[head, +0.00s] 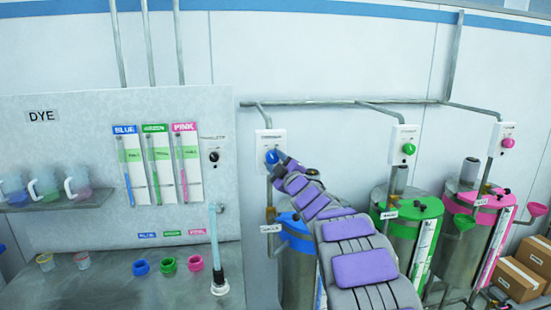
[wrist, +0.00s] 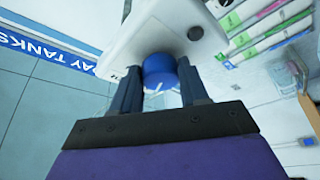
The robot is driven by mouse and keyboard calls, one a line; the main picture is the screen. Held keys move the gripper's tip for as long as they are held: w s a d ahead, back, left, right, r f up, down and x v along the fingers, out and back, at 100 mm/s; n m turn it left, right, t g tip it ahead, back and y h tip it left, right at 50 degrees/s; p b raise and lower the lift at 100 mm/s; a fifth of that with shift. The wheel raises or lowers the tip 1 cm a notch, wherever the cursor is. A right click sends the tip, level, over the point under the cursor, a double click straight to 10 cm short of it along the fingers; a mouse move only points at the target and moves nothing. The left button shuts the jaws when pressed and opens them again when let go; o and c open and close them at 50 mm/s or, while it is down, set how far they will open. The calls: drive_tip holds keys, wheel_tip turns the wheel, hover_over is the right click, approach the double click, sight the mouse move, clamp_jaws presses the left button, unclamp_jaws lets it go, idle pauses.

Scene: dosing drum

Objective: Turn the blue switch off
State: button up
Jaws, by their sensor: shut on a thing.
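The blue switch (head: 271,156) is a round knob on a white wall plate (head: 266,138) above the blue-topped tank. My gripper (head: 279,155) reaches up to it at the end of my purple and grey arm. In the wrist view the blue switch (wrist: 160,72) sits between the two dark fingers of my gripper (wrist: 162,90), which are shut on its sides. White marks show on the knob's near face. Its exact turn position is hard to read.
Green (head: 408,149) and pink (head: 508,142) knobs are on plates to the right, above green (head: 405,208) and pink (head: 466,200) tanks. The blue tank (head: 298,262) stands below my arm. A dye panel (head: 70,150) and shelf of cups (head: 45,205) are left.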

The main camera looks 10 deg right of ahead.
drive_tip(key=shift+n, duration=0.7)
drive_tip(key=o, duration=1.1)
drive_tip(key=shift+a, duration=0.15)
drive_tip(key=shift+c, duration=0.2)
drive_tip(key=p+v, duration=0.1)
drive_tip(key=v, duration=1.6)
drive_tip(key=shift+d, duration=0.3)
drive_tip(key=shift+s+r, duration=0.1)
drive_tip(key=shift+g, duration=0.3)
